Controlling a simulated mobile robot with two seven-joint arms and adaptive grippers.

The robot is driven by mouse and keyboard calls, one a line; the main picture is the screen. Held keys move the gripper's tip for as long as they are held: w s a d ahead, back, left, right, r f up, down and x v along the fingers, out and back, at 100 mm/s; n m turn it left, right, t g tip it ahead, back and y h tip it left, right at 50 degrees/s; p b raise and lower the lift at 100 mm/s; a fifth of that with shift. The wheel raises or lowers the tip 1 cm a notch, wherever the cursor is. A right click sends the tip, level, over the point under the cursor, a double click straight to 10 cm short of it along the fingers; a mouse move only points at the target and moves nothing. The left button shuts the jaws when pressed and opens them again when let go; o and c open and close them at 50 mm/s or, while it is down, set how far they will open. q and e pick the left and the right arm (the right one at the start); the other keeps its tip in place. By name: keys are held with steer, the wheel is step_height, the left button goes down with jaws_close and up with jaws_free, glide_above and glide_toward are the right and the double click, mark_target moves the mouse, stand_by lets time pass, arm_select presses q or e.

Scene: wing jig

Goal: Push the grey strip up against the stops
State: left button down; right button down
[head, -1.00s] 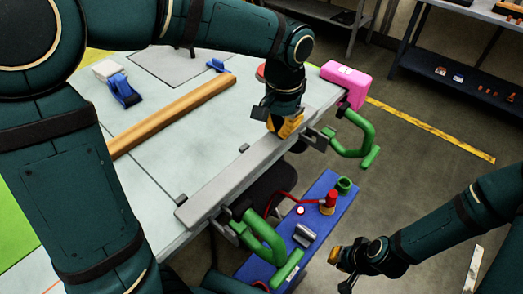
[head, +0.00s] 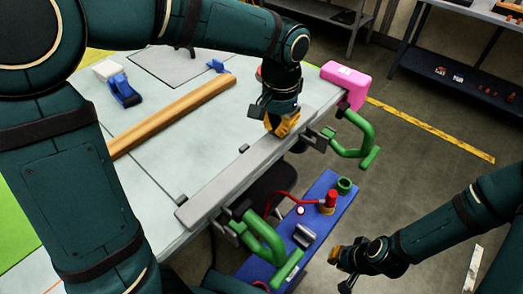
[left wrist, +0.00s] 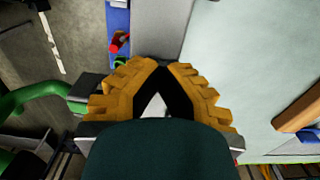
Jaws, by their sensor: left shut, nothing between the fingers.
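The grey strip (head: 245,165) is a long flat bar lying along the near edge of the pale table. It also shows in the left wrist view (left wrist: 158,28). Two small dark stops, one near the strip's left end (head: 181,199) and one near its middle (head: 244,148), stand along its far side. Any gap between strip and stops is too small to tell. My left gripper (head: 283,128) is shut and empty, pointing down at the strip's right part; its fingertips (left wrist: 161,66) meet over the strip. Contact is unclear. My right gripper (head: 342,266) hangs off the table; its opening is unclear.
Green clamps (head: 265,238) (head: 355,136) grip the table's near edge. A wooden bar (head: 180,112), a blue tool (head: 123,92) and a pink block (head: 346,80) are on the table (head: 150,165). A blue bench (head: 330,222) with small items stands below.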

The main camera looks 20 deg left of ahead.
arm_select(q)
steer(key=shift+w+a, duration=0.1)
steer(key=shift+a, duration=0.2)
arm_select(e)
steer(key=shift+r, duration=0.1)
arm_select(q)
steer(key=shift+c, duration=1.9)
jaws_free()
step_height(320, 180, up, 7)
steer(key=p, duration=0.6)
steer(key=shift+r, duration=0.1)
arm_select(e)
step_height(320, 180, up, 6)
steer(key=w, duration=0.2)
steer(key=shift+d+t, duration=0.2)
steer(key=shift+t, duration=0.2)
steer(key=shift+w, duration=0.1)
